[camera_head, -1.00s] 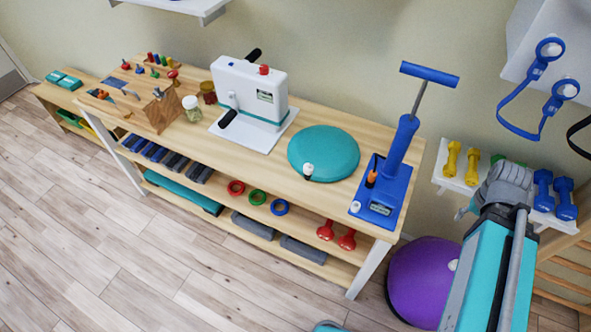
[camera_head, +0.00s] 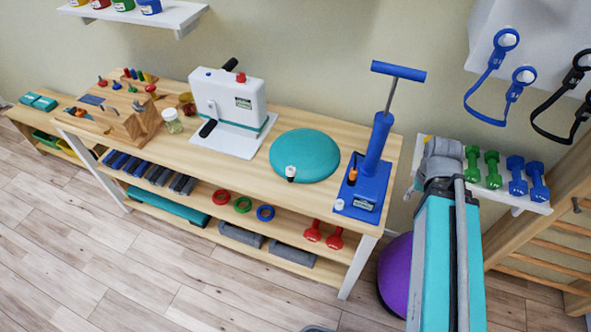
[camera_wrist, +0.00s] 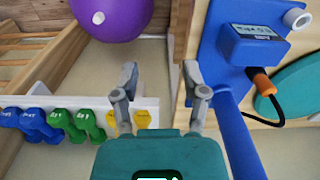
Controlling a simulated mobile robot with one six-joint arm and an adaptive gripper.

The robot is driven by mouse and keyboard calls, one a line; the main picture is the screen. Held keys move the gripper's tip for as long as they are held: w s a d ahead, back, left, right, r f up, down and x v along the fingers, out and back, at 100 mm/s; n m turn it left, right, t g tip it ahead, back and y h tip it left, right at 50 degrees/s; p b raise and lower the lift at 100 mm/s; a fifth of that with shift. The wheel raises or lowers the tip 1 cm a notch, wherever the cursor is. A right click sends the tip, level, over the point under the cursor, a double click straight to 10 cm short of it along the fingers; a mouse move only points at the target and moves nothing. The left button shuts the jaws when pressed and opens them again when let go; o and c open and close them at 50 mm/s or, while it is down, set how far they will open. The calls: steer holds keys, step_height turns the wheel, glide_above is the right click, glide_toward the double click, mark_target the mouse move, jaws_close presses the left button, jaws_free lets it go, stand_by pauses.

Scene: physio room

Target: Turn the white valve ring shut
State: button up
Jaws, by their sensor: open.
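A blue hand pump (camera_head: 374,155) with a T-handle stands upright at the right end of the wooden table. A small white ring-like part (camera_head: 339,204) sits at its base's front corner and also shows in the wrist view (camera_wrist: 297,18). Another white cap with a black lower part (camera_head: 291,171) is at the front edge of the teal cushion (camera_head: 305,150). I cannot tell for certain which is the valve ring. My gripper (camera_wrist: 160,85) is open and empty, beside the pump base and apart from both white parts. Its fingers are not distinguishable in the head view.
An orange connector (camera_wrist: 263,82) with a black hose is on the pump. A white rack (camera_wrist: 90,102) of dumbbells and a purple ball (camera_wrist: 112,14) are right of the table in the head view. A white press-like device (camera_head: 229,100) stands left of the cushion.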

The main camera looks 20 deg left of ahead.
steer(key=o, duration=0.3)
steer(key=shift+a, duration=0.1)
steer(key=shift+o, duration=0.2)
steer(key=w+a+n, duration=0.1)
steer(key=a+n, duration=0.2)
steer(key=w+a+r+n+p, duration=0.1)
steer(key=w+a+n, duration=0.1)
steer(key=a+n, duration=0.1)
steer(key=w+a+r+n+p, duration=0.1)
steer(key=a+n, duration=0.2)
steer(key=a, duration=0.2)
steer(key=shift+w, duration=0.2)
steer(key=w+a+r+n+p, duration=0.1)
steer(key=w+a+n, duration=0.1)
steer(key=a+n, duration=0.65)
step_height(320, 180, up, 3)
steer(key=n+p, duration=0.3)
steer(key=n, duration=1.1)
glide_above(291, 169)
steer(key=shift+s, duration=0.4)
steer(key=shift+d+f, duration=0.1)
steer(key=shift+f, duration=0.15)
step_height(291, 169, down, 13)
steer(key=b, duration=1.4)
steer(key=shift+f, duration=0.2)
